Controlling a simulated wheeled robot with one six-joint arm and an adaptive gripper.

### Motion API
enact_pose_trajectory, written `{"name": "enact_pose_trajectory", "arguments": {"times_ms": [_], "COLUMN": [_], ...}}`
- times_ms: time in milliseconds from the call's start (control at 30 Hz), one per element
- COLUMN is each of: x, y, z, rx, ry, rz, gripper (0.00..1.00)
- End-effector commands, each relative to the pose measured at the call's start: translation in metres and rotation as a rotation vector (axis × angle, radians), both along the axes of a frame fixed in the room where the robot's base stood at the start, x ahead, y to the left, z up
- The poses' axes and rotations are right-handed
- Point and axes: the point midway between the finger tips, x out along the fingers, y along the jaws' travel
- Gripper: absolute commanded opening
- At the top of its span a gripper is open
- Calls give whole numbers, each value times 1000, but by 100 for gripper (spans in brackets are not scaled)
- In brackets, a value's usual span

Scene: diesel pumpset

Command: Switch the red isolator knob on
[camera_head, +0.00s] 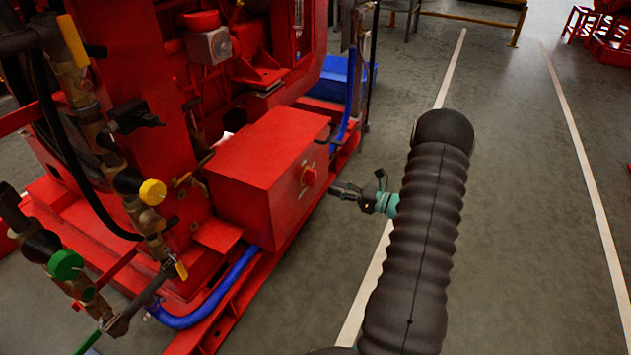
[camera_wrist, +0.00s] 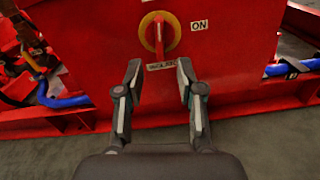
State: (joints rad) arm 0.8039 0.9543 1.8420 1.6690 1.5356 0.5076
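The red isolator knob (camera_wrist: 159,36) sits on a round yellow plate on the face of a red box. Its handle stands upright, its lower end towards a label below, which seems to read "ISOLATED". An "ON" label (camera_wrist: 198,25) is to the right of the plate. In the head view the knob (camera_head: 309,176) is on the box's right-hand face. My gripper (camera_wrist: 159,76) is open and empty, its two fingers apart below the knob, not touching it. In the head view my gripper (camera_head: 345,191) is a short gap to the right of the knob.
The red box (camera_head: 262,150) is mounted on the red pumpset frame. Pipes and valves with yellow and green handles (camera_head: 66,265) stand at the left. Blue hoses (camera_head: 215,295) run along the frame. The grey floor to the right, with white lines, is clear.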

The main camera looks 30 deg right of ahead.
Motion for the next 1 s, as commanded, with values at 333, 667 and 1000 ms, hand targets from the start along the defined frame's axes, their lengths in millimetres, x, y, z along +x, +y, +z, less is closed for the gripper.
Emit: {"name": "enact_pose_trajectory", "arguments": {"times_ms": [333,667,1000], "x": [48,65,65], "y": [38,50,50], "z": [0,0,0], "rx": [-1,-2,-2], "ry": [-1,-1,-1], "rz": [2,0,0], "gripper": [38,38,10]}}
